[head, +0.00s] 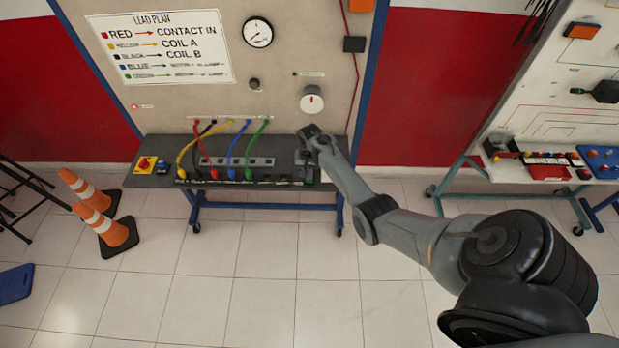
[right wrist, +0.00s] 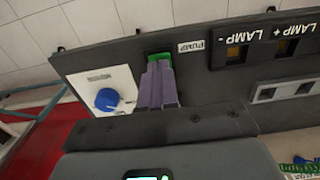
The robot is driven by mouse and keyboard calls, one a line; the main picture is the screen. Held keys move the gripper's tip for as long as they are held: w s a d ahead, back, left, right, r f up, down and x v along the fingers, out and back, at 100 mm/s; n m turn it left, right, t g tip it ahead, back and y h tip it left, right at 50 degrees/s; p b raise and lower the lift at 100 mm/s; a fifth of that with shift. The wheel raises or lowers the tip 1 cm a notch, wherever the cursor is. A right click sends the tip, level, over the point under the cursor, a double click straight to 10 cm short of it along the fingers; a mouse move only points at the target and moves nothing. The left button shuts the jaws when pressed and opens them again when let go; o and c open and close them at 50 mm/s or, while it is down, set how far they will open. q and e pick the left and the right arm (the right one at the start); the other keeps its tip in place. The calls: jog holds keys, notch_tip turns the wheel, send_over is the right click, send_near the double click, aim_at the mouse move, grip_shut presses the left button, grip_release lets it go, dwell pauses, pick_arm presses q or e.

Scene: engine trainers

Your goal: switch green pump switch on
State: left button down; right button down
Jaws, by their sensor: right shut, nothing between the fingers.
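The green pump switch (right wrist: 159,56) shows in the right wrist view next to a white label (right wrist: 190,46) that reads PUMP. Only its far part shows; my fingers cover the rest. My right gripper (right wrist: 158,68) is shut and empty, with its fingertips right at the switch's edge. I cannot tell whether they touch it or which way the switch is set. In the head view, my right gripper (head: 307,164) is over the right end of the grey bench, with a bit of green just below it. My left gripper is not in view.
Beside the switch is a white plate with a blue knob (right wrist: 107,99). Lamp sockets (right wrist: 234,52) are on the other side. Coloured cables (head: 232,140) rise from the bench (head: 270,197) to the panel. Orange cones (head: 104,223) stand on the floor at left.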

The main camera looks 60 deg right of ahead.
jog(key=shift+f+b, duration=0.3)
jog(key=shift+f, duration=0.1)
dwell(0.3)
jog(key=shift+f+b, duration=0.35)
jog(key=shift+f, duration=0.25)
jog(key=shift+r, duration=0.15)
notch_tip(320, 180, up, 3)
jog(key=p, duration=0.3)
notch_tip(320, 180, up, 4)
jog(key=p, duration=0.5)
dwell(0.4)
